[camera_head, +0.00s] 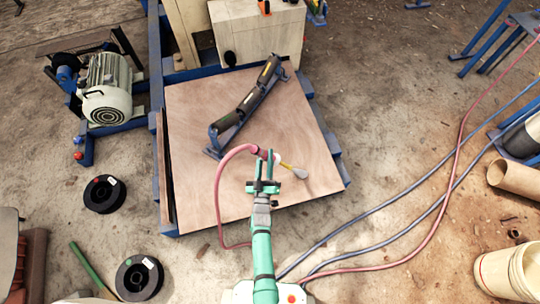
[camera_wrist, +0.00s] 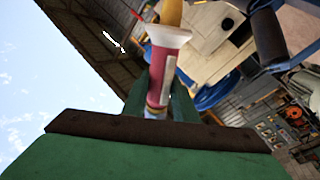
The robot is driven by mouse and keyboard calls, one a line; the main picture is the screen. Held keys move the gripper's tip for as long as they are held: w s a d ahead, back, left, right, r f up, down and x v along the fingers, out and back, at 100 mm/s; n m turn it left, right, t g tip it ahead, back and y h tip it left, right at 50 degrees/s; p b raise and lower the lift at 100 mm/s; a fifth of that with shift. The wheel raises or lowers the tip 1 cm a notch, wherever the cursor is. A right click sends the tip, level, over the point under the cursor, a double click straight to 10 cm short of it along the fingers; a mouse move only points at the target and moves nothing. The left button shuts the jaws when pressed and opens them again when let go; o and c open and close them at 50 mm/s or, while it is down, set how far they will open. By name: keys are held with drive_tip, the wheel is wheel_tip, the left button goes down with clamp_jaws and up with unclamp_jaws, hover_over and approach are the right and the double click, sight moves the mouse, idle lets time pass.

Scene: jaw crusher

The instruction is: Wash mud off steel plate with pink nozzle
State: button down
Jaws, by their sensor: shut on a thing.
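My gripper (camera_head: 267,161) is over the near part of a wooden board, its green fingers pointing away from my body. It is shut on the pink nozzle (camera_head: 263,153), whose pink hose loops left and down past the board's near edge. A thin yellow piece (camera_head: 287,166) with a pale rounded tip extends right of the fingers. In the wrist view the pink nozzle (camera_wrist: 160,75) stands between the green fingers, with a pale flared rim and yellow beyond it. I cannot make out a muddy steel plate in either view.
The wooden board (camera_head: 190,120) lies on a blue frame. A dark roller on a blue bracket (camera_head: 246,105) lies across it. A motor (camera_head: 106,90) stands left, with black spools (camera_head: 104,194) below. Blue and red hoses (camera_head: 400,208) cross the floor at right. A bucket (camera_head: 507,272) stands bottom right.

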drive_tip(key=shift+s+a, duration=0.25)
drive_tip(key=shift+a, duration=0.4)
drive_tip(key=shift+s+a, duration=0.2)
drive_tip(key=shift+a, duration=0.45)
